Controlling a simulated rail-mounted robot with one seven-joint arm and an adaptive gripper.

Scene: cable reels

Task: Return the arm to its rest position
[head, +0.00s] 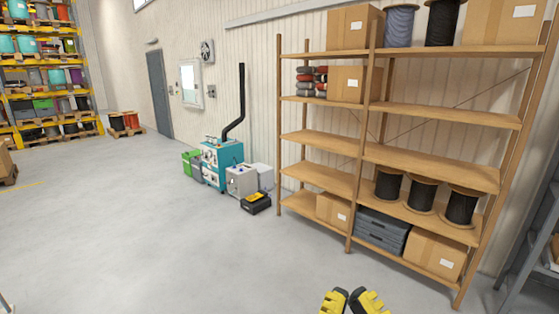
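My gripper (349,297) shows at the bottom edge of the head view, right of centre. Only its two yellow and black fingers are in view, and the lower part is cut off by the frame. A narrow gap seems to lie between the black inner parts, and I see nothing held there. Whether it is open or shut is not clear. It is in front of the wooden shelf (425,155), over the grey floor. The rest of my arm is out of view.
The shelf holds cardboard boxes (434,254), dark cable reels (462,206) and grey crates (381,230). A teal machine (221,163) and a black-yellow case (256,203) stand by the wall. A grey rack (530,250) is at right. The floor (150,240) at left is clear.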

